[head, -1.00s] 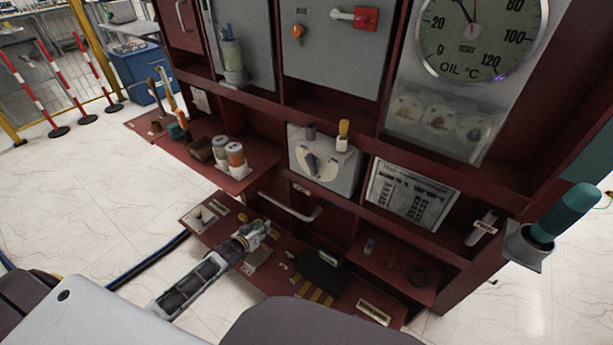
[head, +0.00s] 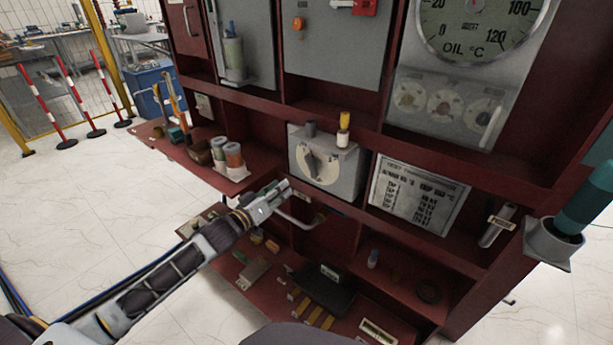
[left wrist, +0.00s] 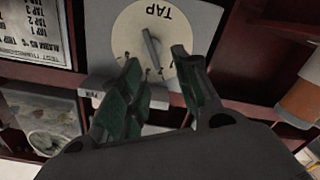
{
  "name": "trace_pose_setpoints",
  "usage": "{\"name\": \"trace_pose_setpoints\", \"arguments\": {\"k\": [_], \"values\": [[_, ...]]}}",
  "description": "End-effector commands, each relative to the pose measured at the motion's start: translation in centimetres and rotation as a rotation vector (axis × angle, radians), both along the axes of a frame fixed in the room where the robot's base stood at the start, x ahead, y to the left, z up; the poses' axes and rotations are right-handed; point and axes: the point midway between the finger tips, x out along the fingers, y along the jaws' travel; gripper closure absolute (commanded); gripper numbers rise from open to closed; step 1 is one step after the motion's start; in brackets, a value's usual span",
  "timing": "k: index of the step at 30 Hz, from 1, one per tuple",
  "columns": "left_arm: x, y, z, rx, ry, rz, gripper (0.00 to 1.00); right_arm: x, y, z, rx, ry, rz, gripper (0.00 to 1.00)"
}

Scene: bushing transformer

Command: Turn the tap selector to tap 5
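The tap selector (head: 346,184) is a pale grey box on the red panel, with a round cream dial (head: 321,172) and a dark pointer knob (head: 314,164). In the left wrist view the dial (left wrist: 175,60) appears upside down with "TAP" on it. Its knob (left wrist: 151,47) stands slightly slanted; the number it points at is too small to read. My left gripper (head: 285,187) is just below and left of the selector in the head view. In the left wrist view its green-padded fingers (left wrist: 157,60) are apart with nothing between them, and the knob lies beyond the tips. My right gripper is not in view.
A tap voltage card (head: 418,194) is right of the selector. A yellow-and-white bottle (head: 343,131) stands on the selector box. Orange-banded jars (head: 235,158) stand on the left shelf. A teal-handled tool (head: 588,203) stands in a holder at right.

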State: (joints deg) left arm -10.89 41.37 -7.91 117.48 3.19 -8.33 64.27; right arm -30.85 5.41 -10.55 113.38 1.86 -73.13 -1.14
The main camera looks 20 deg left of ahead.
Motion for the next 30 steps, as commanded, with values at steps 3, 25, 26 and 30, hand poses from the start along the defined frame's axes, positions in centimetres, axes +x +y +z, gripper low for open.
{"name": "trace_pose_setpoints", "arguments": {"k": [3, 25, 26, 30], "values": [[-0.3, -0.7, 0.9, -0.014, -0.016, -0.017, 0.68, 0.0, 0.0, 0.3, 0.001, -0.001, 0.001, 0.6], [0.2, -1.1, 1.2, -0.02, -0.019, -0.021, 0.68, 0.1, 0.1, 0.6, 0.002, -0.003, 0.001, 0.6], [0.3, -1.1, 1.3, -0.02, -0.019, -0.021, 0.68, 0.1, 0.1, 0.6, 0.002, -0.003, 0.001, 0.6], [1.0, -1.4, 1.2, -0.02, -0.019, -0.021, 0.68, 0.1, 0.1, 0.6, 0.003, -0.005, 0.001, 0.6]]}}
